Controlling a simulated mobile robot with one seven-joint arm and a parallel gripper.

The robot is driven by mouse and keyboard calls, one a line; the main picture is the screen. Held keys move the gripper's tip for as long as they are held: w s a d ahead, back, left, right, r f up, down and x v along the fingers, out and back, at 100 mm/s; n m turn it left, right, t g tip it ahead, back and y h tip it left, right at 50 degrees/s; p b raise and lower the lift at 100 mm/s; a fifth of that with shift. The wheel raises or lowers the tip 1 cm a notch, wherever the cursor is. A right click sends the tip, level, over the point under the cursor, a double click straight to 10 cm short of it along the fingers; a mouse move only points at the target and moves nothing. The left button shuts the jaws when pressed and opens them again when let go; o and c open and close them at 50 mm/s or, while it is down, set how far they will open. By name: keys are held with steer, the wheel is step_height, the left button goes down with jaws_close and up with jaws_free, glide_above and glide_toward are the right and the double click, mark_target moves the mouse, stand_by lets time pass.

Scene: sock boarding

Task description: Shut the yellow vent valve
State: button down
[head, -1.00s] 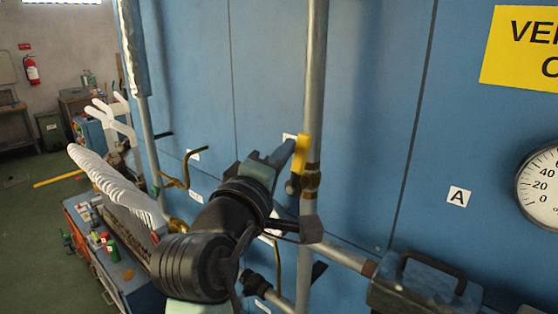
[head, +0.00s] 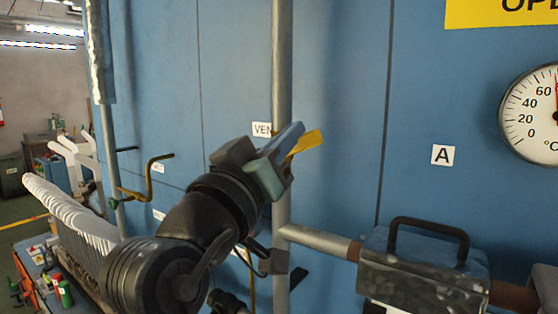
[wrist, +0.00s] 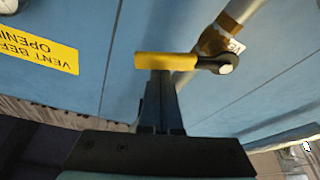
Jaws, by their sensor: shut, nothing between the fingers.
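The yellow vent valve lever (head: 306,143) slants up and to the right from the vertical pipe in the head view, oblique to the pipe. In the wrist view the yellow lever (wrist: 166,61) lies across the picture, its dark pivot end at the right beside the brass valve body (wrist: 212,42). My gripper (head: 296,130) is shut and empty, with its fingers against or right beside the lever. In the wrist view my gripper's fingertips (wrist: 158,76) meet the lever's edge near its free end; exact contact is hard to tell. The gripper hides the valve body in the head view.
The vertical pipe (head: 282,60) runs in front of the blue panel. A grey box with a black handle (head: 425,265) sits on the horizontal pipe at lower right. A dial gauge (head: 535,112) is at right. White sock forms (head: 75,215) stand at lower left.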

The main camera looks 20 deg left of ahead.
steer(key=f+m+h+b, duration=0.1)
steer(key=m, duration=0.1)
steer(key=f+m+h+b, duration=0.1)
steer(key=m+b, duration=0.1)
steer(key=shift+s+d+f, duration=0.1)
steer(key=shift+s+d, duration=0.05)
steer(key=shift+d, duration=0.2)
steer(key=shift+d+f+b, duration=0.15)
steer(key=shift+f+b, duration=0.1)
steer(key=shift+b, duration=0.5)
step_height(320, 180, up, 5)
steer(key=p, duration=0.4)
steer(key=b+v, duration=0.3)
steer(key=v, duration=0.7)
steer(key=shift+f, duration=0.45)
